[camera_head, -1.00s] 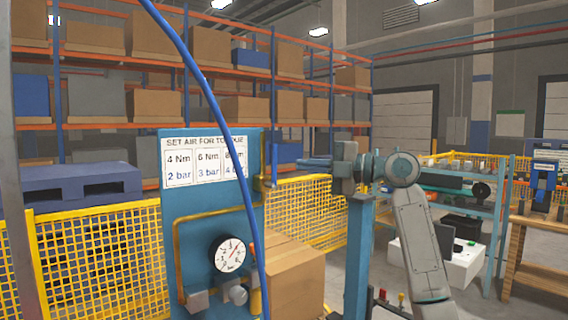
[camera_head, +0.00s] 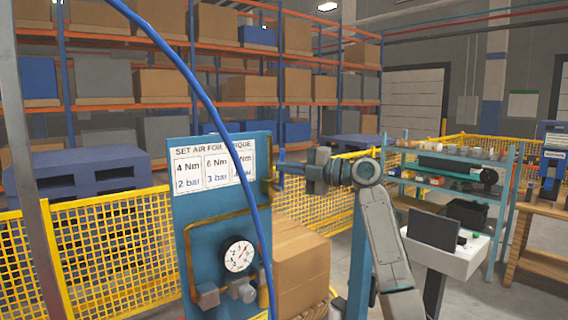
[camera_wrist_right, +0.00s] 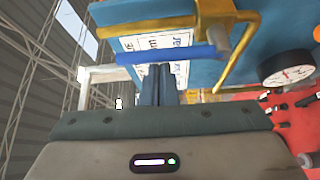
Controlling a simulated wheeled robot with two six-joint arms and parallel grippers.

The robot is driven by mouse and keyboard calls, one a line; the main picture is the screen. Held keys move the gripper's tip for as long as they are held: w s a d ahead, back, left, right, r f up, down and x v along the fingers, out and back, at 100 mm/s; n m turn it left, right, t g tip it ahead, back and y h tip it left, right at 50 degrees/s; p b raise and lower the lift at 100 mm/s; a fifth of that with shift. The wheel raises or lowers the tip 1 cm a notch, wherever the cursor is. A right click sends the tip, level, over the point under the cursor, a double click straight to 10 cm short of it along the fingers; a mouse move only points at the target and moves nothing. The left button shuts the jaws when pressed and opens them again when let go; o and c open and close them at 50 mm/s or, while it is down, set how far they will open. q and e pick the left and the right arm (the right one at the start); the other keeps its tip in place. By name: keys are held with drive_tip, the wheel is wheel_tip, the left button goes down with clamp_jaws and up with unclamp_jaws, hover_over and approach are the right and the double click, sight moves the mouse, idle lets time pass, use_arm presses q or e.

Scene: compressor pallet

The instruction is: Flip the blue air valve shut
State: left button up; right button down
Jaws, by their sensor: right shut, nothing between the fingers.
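The blue air valve's lever (camera_wrist_right: 172,54) runs across the right wrist view, beside a brass pipe and fitting on the blue panel (camera_wrist_right: 270,35). In the head view the valve (camera_head: 269,180) is small at the panel's right edge, and the lever's angle is hard to read. My right gripper (camera_head: 283,168) is shut and empty, its fingers pointing left at the valve. In the right wrist view its fingertips (camera_wrist_right: 158,70) sit right up against the lever; whether they touch it I cannot tell. My left gripper is out of view.
The panel carries a pressure gauge (camera_head: 239,254) and a torque chart (camera_head: 213,167). A blue hose (camera_head: 213,110) hangs in front of it. Cardboard boxes (camera_head: 300,268) stand behind it. A yellow mesh fence (camera_head: 95,245) runs behind, and a shelf rack (camera_head: 450,170) stands to the right.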

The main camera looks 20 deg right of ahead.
use_arm(q)
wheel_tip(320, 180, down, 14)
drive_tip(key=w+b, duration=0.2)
drive_tip(key=b, duration=1.3)
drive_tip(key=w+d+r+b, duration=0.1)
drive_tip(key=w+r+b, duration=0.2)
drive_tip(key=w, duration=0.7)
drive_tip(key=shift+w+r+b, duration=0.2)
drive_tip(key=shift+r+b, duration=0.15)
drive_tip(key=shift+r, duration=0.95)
use_arm(e)
drive_tip(key=w+d+f+m+t+h, duration=0.1)
drive_tip(key=m+t, duration=0.4)
drive_tip(key=m, duration=0.6)
drive_tip(key=w+d+f+m+t+h, duration=0.1)
drive_tip(key=d+f+m+t+h, duration=0.2)
drive_tip(key=m, duration=0.8)
drive_tip(key=shift+w+d+f+t+h, duration=0.2)
drive_tip(key=shift+d+f+t+h, duration=0.1)
drive_tip(key=shift+d+f+t, duration=0.75)
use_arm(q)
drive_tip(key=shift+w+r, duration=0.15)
use_arm(e)
drive_tip(key=shift+d+r, duration=0.1)
drive_tip(key=shift+r, duration=0.05)
